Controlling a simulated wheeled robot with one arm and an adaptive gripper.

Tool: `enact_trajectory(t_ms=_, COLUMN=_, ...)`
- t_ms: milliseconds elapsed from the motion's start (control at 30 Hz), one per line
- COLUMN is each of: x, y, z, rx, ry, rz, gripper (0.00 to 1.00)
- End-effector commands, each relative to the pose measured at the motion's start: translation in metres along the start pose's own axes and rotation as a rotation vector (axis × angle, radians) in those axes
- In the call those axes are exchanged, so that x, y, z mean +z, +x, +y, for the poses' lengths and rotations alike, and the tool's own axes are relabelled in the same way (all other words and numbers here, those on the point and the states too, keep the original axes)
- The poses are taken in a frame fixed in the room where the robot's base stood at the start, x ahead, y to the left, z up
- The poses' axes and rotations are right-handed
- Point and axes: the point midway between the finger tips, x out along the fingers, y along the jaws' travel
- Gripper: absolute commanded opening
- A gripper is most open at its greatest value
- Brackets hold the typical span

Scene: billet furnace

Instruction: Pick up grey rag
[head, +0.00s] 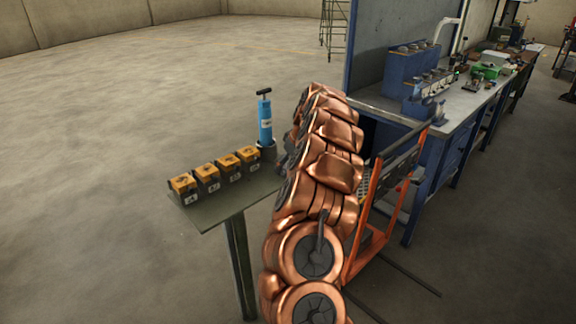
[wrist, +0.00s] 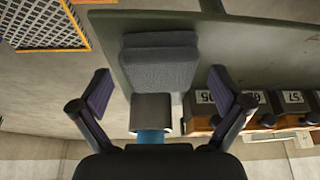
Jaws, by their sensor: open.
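The grey rag (wrist: 160,68) is a folded, dark grey cloth pad lying on a green table (wrist: 240,48), near the table's edge in the wrist view. My gripper (wrist: 160,88) is open, with one finger on each side of the picture. The rag lies between and beyond the fingertips, and nothing is held. I cannot tell the height of the fingers above it. In the head view my copper-coloured arm covers the rag and my gripper; the table (head: 212,213) shows to the left of the arm.
A blue pump-like bottle (head: 265,122) stands in a grey cup (wrist: 151,112) close to the rag. Several black-and-orange labelled boxes (head: 207,180) line the table. An orange cart (head: 366,225) and a blue workbench (head: 425,165) stand right of my arm. The floor at left is clear.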

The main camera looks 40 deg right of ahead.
Motion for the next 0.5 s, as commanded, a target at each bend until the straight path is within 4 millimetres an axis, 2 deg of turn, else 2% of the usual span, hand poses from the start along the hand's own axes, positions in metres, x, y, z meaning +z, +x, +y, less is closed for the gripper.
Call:
enact_trajectory(t_ms=233, x=0.0003, y=0.0035, z=-0.0001, rx=0.0, ry=0.0, rz=0.0, gripper=1.0)
enact_trajectory(t_ms=500, x=0.0005, y=0.0036, z=-0.0002, rx=0.0, ry=0.0, rz=-0.001, gripper=0.72)
